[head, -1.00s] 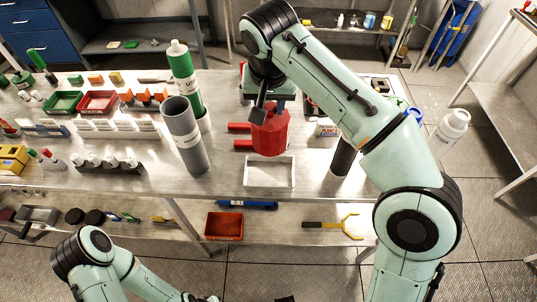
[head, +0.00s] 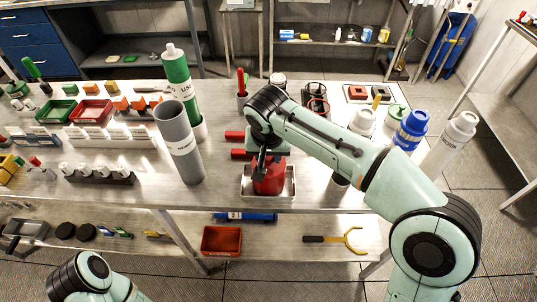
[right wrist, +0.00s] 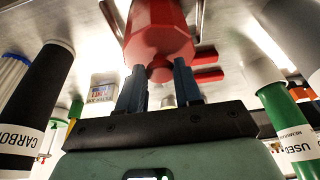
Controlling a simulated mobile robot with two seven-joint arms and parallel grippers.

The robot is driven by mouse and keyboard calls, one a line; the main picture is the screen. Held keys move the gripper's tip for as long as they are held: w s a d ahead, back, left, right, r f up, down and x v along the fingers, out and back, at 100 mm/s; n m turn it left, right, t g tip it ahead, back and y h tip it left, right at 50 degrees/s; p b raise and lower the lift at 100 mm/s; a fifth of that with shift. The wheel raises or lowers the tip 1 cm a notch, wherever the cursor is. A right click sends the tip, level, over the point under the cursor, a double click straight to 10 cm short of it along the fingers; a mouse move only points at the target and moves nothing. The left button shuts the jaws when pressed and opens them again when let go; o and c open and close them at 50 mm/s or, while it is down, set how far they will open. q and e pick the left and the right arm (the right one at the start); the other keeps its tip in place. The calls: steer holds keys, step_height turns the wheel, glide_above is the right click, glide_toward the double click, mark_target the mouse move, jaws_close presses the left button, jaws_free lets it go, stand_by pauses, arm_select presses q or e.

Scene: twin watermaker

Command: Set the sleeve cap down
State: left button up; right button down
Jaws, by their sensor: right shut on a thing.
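The red sleeve cap (head: 270,180) is upright in the head view, inside the outline of the white tray (head: 293,183) at the table's front edge. I cannot tell whether it touches the tray's floor. My right gripper (head: 263,158) is above it, partly hidden behind my own wrist. In the right wrist view, my gripper's two blue fingers (right wrist: 160,88) are closed on the small knob of the red cap (right wrist: 158,28). My left arm shows only at the bottom left of the head view, with its gripper out of the picture.
Two red bars (head: 237,136) lie just behind the tray. A grey cylinder (head: 180,145) and a green one (head: 180,75) stand to the left.

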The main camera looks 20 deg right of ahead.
steer(key=shift+f, duration=0.15)
steer(key=c, duration=0.8)
jaws_free()
steer(key=shift+o, duration=0.2)
steer(key=p+v, duration=0.2)
steer(key=v, duration=1)
steer(key=shift+r, duration=0.2)
steer(key=shift+s, duration=0.1)
